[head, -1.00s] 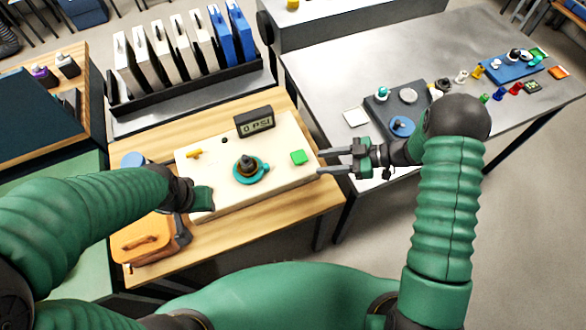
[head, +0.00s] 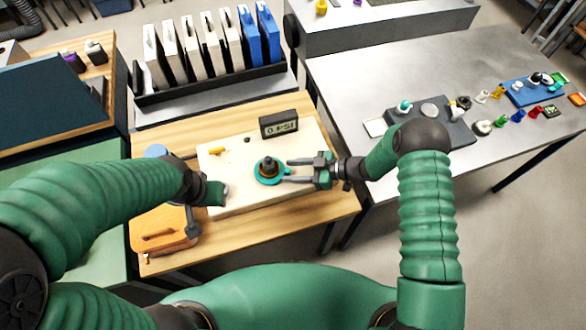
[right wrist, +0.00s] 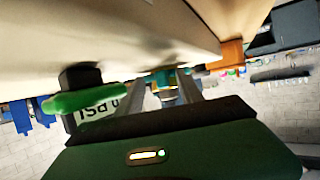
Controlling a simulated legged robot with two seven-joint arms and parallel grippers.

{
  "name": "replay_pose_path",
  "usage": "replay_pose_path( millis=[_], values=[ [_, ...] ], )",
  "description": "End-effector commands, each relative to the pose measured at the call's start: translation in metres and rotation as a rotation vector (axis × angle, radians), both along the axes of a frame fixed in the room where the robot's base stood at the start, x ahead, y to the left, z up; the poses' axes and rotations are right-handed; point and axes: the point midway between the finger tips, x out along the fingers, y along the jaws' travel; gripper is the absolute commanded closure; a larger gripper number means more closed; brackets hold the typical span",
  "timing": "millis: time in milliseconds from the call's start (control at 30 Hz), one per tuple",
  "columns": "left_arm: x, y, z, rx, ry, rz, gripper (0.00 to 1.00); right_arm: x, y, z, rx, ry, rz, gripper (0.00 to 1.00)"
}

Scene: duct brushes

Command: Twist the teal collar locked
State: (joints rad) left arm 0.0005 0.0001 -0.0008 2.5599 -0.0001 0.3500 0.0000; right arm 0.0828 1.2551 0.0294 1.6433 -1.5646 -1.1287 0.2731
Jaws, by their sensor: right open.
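The teal collar (head: 270,171) is a ring with a small tab around a dark fitting (head: 269,165) on a cream board (head: 225,172). My right gripper (head: 287,171) is open, coming in from the right. Its fingertips are at the collar's right side; I cannot tell whether they touch it. In the right wrist view the collar (right wrist: 165,80) shows between the two fingers. A gauge (head: 279,124) reading 0 PSI stands at the board's back edge. My left gripper (head: 215,193) is at the board's left front edge; its fingers are not clear.
A green block (right wrist: 85,100) shows beside the gauge in the right wrist view; my right gripper mostly covers it in the head view. A yellow handle (head: 216,151) is at the board's back left. An orange case (head: 165,229) lies front left. A rack of panels (head: 215,85) stands behind.

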Motion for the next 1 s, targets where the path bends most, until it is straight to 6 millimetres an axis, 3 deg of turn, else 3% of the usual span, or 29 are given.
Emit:
replay_pose_path(
  millis=[67, 333, 1000],
  values=[
    [-0.0001, -0.0003, -0.0004, 0.000, 0.000, -0.001, 0.60, 0.0006, 0.0027, 0.0011, 0.009, -0.002, 0.002, 0.64],
    [0.0000, -0.0005, -0.0004, 0.000, 0.000, -0.001, 0.60, 0.0014, 0.0013, 0.0008, 0.007, -0.001, 0.000, 0.99],
    [0.0000, -0.0004, 0.0018, 0.000, 0.000, -0.001, 0.60, -0.0015, 0.0007, 0.0005, 0.005, 0.000, -0.032, 1.00]
  ],
)
